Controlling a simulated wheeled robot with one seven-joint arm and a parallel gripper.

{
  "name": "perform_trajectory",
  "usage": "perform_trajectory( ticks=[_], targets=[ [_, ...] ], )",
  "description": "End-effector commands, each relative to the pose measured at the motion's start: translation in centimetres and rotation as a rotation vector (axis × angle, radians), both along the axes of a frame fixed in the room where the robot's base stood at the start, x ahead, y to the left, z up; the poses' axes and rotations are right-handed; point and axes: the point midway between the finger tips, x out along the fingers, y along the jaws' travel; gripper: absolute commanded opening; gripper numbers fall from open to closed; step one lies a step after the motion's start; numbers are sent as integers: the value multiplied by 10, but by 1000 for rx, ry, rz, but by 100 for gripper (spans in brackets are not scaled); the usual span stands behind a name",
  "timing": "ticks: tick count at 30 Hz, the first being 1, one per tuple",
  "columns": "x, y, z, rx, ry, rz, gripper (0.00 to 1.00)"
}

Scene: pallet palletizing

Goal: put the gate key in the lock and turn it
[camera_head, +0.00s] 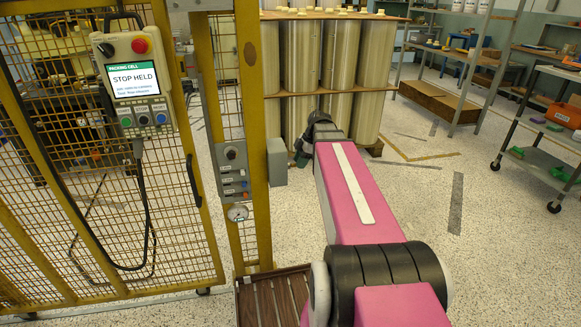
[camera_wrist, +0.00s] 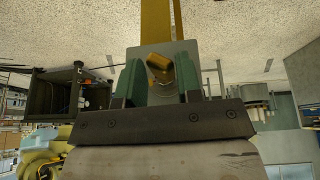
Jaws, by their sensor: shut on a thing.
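In the wrist view my gripper (camera_wrist: 160,72) has its two green fingers closed around a small yellow, brass-like piece, which looks like the gate key (camera_wrist: 158,63). Behind it is a flat grey plate (camera_wrist: 180,48) on a yellow post; a rounded fitting shows close by the key. I cannot tell whether the key is in the lock or just in front of it. In the head view, a grey box (camera_head: 277,162), likely the lock housing, sits on the right side of the yellow post (camera_head: 252,120). My gripper is near it, mostly hidden by my pink arm.
A yellow mesh gate (camera_head: 187,190) stands at left with a pendant (camera_head: 132,80) reading "STOP HELD" and a hanging cable. A grey switch panel (camera_head: 232,172) is on the post. Tall cylinders (camera_head: 345,55) are stacked behind my arm. Shelves and a cart (camera_head: 555,150) stand right; floor between is clear.

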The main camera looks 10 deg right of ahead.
Motion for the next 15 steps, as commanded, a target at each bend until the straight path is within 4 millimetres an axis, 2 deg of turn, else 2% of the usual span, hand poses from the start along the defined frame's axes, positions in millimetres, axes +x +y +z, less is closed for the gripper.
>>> perform_trajectory(
  ticks=[1,4,5,6,7,15],
  targets=[
    [7,0,0,2,45,2,4],
    [10,0,-1,2,153,1,4],
    [4,1,0,2,144,1,42],
    [3,1,0,2,141,0,55],
    [3,1,0,2,140,0,62],
    [3,1,0,2,138,0,62]
  ],
)
